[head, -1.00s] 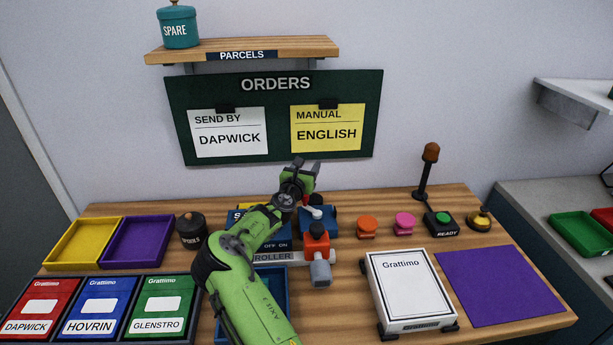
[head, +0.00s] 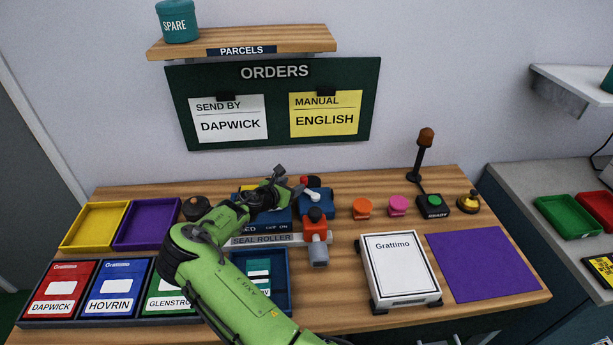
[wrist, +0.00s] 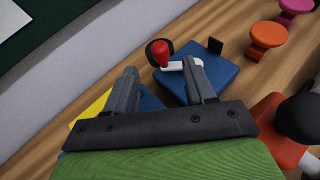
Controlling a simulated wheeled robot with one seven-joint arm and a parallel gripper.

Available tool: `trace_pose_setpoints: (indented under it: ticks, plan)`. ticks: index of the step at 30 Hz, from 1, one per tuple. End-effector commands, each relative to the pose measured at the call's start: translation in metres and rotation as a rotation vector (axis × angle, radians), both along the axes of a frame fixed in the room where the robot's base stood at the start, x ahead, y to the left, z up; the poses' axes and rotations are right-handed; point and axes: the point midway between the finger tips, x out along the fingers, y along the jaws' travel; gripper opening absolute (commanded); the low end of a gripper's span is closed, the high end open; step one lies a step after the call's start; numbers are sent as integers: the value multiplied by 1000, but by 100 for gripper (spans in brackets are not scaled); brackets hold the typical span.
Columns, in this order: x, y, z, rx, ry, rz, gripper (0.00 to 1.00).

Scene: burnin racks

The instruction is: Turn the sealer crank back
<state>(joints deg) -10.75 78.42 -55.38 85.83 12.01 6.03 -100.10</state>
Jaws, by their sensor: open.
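The sealer has a blue housing (head: 318,203) with a white crank arm (wrist: 174,67) ending in a red knob (wrist: 161,50). The red knob also shows in the head view (head: 304,180), just right of my gripper (head: 287,180). My gripper is open and empty. In the wrist view its two grey fingers (wrist: 163,85) stand apart, with the knob beyond and between them. The right finger overlaps part of the white arm; I cannot tell whether they touch. A black round part sits behind the knob.
A red block with a grey end (head: 318,252) stands in front of the sealer. Orange (head: 361,208) and pink (head: 397,205) knobs, a green READY button (head: 436,202) and a white Grattimo box (head: 402,267) lie to the right. A blue tray (head: 284,283) is below my arm.

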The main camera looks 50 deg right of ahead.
Motion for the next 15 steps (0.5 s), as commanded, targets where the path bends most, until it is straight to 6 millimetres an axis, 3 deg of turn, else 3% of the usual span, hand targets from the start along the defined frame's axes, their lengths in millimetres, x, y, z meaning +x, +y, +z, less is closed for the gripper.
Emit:
trace_pose_setpoints:
  ticks: [9,15]
  plan:
    - [17,-73,-33,-2,-2,0,54]
    - [23,-94,-41,-1,0,3,54]
